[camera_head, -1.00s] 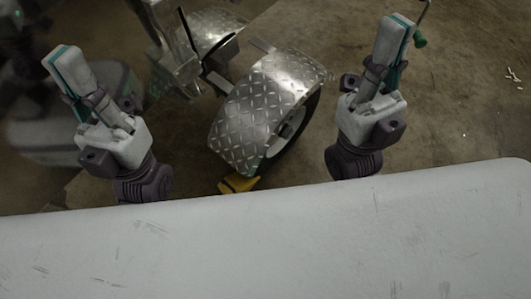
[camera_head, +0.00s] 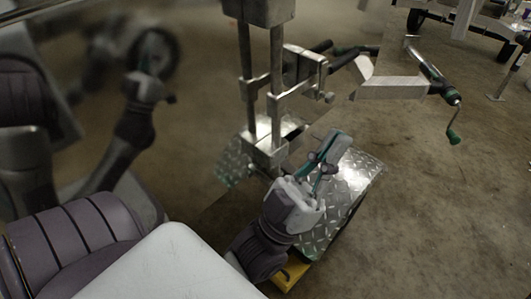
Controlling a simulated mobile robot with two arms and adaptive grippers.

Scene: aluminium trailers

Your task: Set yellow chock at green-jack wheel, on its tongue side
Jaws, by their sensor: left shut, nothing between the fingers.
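The yellow chock (camera_head: 291,275) lies on the floor at the near, lower end of the diamond-plate fender (camera_head: 350,190). My arm hides part of it, and I cannot tell whether it touches the tire. The fender covers most of the wheel, so only a dark edge shows. The jack (camera_head: 432,72) with a green-handled crank (camera_head: 454,137) is at the upper right, on an aluminium tongue (camera_head: 395,88). My left gripper (camera_head: 331,146) is shut and empty in front of the fender, fingers pointing up, above the chock. My right gripper is not in view.
Upright metal posts (camera_head: 276,85) of a frame stand behind the fender. A shiny panel at the left shows a blurred reflection of an arm. The concrete floor (camera_head: 440,220) at the right is clear.

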